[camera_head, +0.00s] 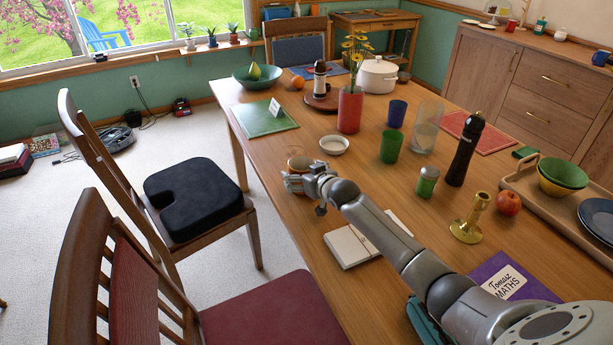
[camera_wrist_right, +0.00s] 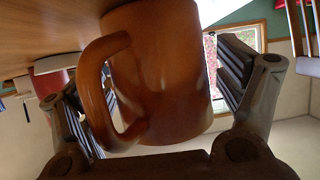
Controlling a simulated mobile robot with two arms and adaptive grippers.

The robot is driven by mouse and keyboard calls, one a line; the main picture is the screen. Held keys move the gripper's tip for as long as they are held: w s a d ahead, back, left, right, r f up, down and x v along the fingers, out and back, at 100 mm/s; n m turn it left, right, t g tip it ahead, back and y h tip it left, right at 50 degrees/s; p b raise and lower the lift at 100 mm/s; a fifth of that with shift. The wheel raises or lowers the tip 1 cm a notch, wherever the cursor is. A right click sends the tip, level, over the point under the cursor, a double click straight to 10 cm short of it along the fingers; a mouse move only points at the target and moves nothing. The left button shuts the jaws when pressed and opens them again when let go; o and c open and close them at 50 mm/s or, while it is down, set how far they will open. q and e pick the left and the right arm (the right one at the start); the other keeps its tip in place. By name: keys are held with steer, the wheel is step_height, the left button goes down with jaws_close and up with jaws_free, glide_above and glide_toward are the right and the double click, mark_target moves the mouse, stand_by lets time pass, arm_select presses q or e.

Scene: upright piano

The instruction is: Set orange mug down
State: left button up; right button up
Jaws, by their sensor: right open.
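The orange mug (camera_head: 299,162) is near the table's left edge, mostly hidden behind my right gripper (camera_head: 296,182) in the head view. In the right wrist view the mug (camera_wrist_right: 175,75) fills the middle, its handle towards the camera, and the picture is turned over, with the tabletop at the upper left. The mug appears to stand on the table (camera_head: 275,160). The right gripper's fingers are open on both sides of it, with a visible gap on the right-hand side. My left gripper is not in view.
A white bowl (camera_head: 334,145) stands just beyond the mug. A green cup (camera_head: 391,147), a red vase (camera_head: 350,110) and a green shaker (camera_head: 427,182) stand to the right. A notebook (camera_head: 350,246) lies under my right arm. A chair with a black cushion (camera_head: 190,195) is left of the table.

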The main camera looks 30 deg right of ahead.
steer(key=p+v, duration=0.1)
steer(key=v, duration=1.1)
steer(key=shift+r, duration=0.2)
